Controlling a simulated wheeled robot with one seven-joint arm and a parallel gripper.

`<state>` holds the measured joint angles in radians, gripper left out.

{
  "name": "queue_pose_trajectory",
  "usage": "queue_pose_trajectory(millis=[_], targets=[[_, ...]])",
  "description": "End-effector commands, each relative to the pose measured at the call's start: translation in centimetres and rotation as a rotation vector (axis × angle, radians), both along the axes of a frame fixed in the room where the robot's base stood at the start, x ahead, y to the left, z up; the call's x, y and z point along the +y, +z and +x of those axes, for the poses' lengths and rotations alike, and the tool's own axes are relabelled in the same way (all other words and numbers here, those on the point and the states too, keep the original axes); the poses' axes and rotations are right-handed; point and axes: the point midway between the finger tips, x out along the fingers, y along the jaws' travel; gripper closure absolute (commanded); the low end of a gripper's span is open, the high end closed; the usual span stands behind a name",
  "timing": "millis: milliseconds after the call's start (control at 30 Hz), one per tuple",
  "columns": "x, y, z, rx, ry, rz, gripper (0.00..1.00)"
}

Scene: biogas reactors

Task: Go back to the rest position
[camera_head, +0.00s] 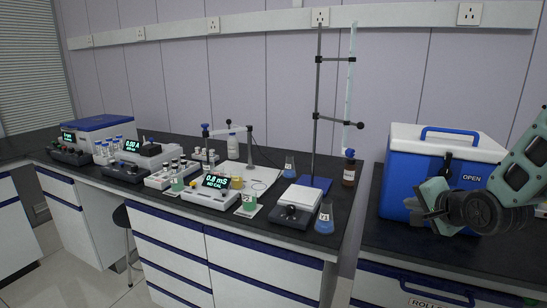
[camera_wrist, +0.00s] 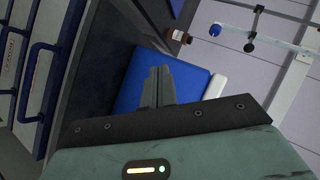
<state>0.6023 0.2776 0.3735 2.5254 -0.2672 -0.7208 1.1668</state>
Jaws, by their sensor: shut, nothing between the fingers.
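My gripper (camera_wrist: 158,78) shows in the wrist view with its two dark fingers together and nothing between them. In the head view my gripper (camera_head: 437,203) is at the right, in front of the blue cooler box (camera_head: 405,165) with a white lid, and covers part of its front. I cannot tell whether it touches the box. In the wrist view the blue box (camera_wrist: 195,72) lies beyond the fingers.
A burette stand (camera_head: 317,110), a brown bottle (camera_head: 349,172) and a conical flask (camera_head: 324,220) stand left of the box. Meters, vials and a scale (camera_head: 292,216) crowd the left bench. Dark bench top (camera_head: 400,250) lies bare below the box.

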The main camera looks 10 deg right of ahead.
Motion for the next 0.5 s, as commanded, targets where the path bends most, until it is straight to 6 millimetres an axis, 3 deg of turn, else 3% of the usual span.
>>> queue_pose_trajectory(millis=[33, 200, 367, 500], targets=[[3.4, -0.3, -0.5, 0.067, 0.098, -0.078, 1.00], [12.3, -1.9, -4.7, 0.292, 0.426, -0.341, 1.00], [19.1, -2.5, -11.2, 0.461, 0.783, -0.572, 1.00], [23.2, -2.4, -18.2, 0.577, 1.120, -0.750, 1.00]])
